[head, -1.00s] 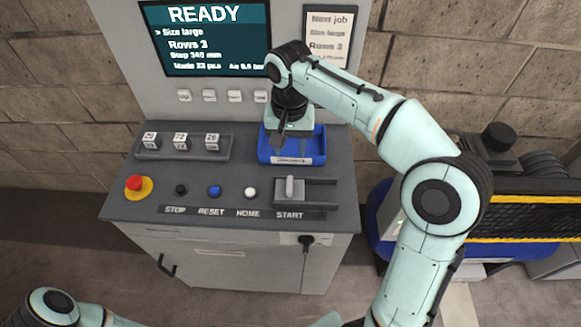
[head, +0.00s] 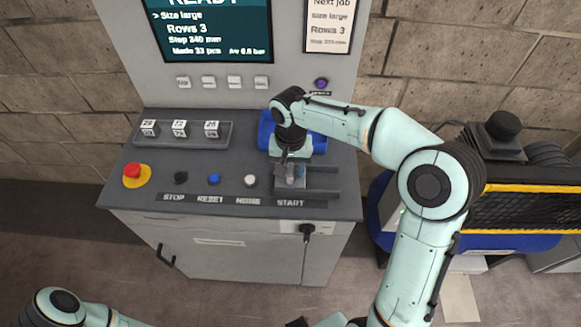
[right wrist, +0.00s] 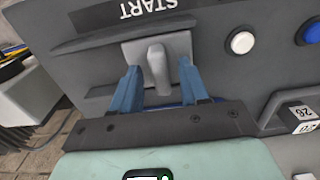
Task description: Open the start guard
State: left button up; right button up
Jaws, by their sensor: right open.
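The start guard (head: 289,186) is a grey sliding plate with an upright grip, set in dark rails above the START label on the console. The right wrist view shows its light grey plate and rounded grip (right wrist: 157,62). My right gripper (head: 291,174) is over the guard, pointing down, and partly hides it in the head view. In the right wrist view its two blue fingers (right wrist: 158,78) are apart, one on each side of the grip. I cannot tell whether either touches it.
White, blue and black buttons and a red emergency stop (head: 132,170) stand to the guard's left. Number blocks (head: 180,128) sit in a rack behind them. A screen (head: 215,30) stands above the console.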

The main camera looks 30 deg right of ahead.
jog(key=shift+c, duration=0.3)
grip_shut()
jog(key=s+d, duration=0.1)
jog(key=d, duration=0.1)
jog(key=s+d+b, duration=0.1)
jog(key=s+d, duration=0.2)
jog(key=d, duration=0.2)
jog(key=shift+s, duration=0.2)
pick_arm(q)
jog(key=shift+s+f, duration=0.65)
jog(key=shift+f, duration=0.3)
pick_arm(e)
jog(key=shift+o, duration=0.3)
grip_release()
jog(key=shift+r, duration=0.1)
pick_arm(q)
jog(key=w+r+p, duration=0.1)
jog(key=w+r, duration=0.1)
jog(key=r, duration=0.1)
jog(key=shift+w+p, duration=0.1)
jog(key=shift+p, duration=0.3)
pick_arm(e)
notch_tip(320, 180, up, 13)
jog(key=shift+r, duration=0.15)
